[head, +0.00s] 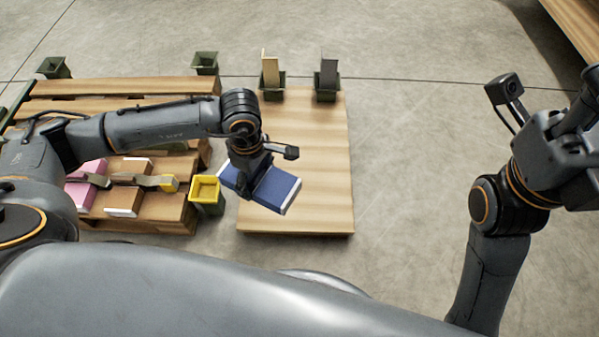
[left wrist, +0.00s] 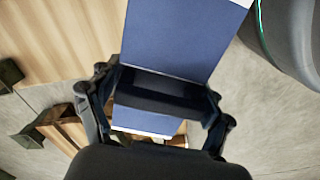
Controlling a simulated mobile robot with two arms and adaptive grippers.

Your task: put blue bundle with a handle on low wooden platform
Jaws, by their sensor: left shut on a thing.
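The blue bundle (head: 274,188) is a blue block with white edges. It is tilted and hangs from my left gripper (head: 247,172), over the near left part of the low wooden platform (head: 320,150). My left gripper is shut on it. In the left wrist view the bundle (left wrist: 180,38) passes between the fingers (left wrist: 155,108), with a dark band across it, probably its handle. The platform shows at the upper left there (left wrist: 65,40). I cannot tell whether the bundle touches the platform. My right arm is at the right; its fingertips are not clearly visible.
A yellow-rimmed bin (head: 205,190) stands between pallet and platform. Two dark bins with upright boards, one tan (head: 270,70) and one dark (head: 329,75), stand at the platform's far end. The platform's middle is clear.

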